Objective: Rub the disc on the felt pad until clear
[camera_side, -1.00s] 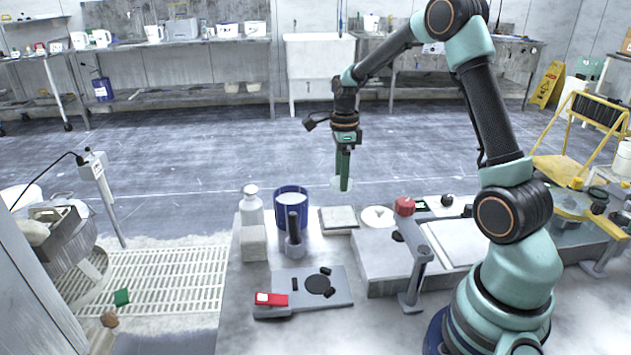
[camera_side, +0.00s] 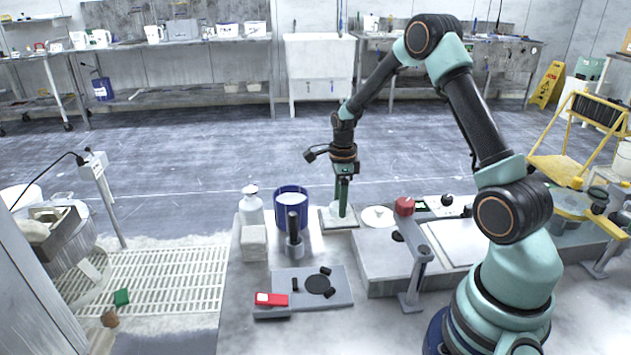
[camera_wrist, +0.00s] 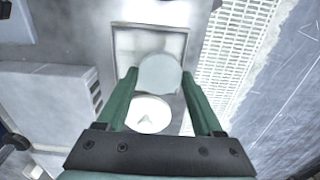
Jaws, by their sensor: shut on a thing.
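The felt pad (camera_side: 329,224) is a pale square in a shallow grey-edged tray on the bench. In the wrist view the pad (camera_wrist: 132,42) lies beyond my fingertips. A pale, slightly see-through disc (camera_wrist: 160,73) is held between the green fingers of my gripper (camera_wrist: 160,80). In the side view my gripper (camera_side: 342,213) points straight down at the pad, its tips at pad level. The disc overlaps the pad's near edge in the wrist view. The disc is mostly lost against the pad in the side view, so I cannot tell if they touch.
A white round plate (camera_side: 378,217) lies right of the pad. A blue tub (camera_side: 291,206), a white bottle (camera_side: 251,208) and a pale block (camera_side: 254,243) stand to the left. A grey plate (camera_side: 340,297) lies nearer.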

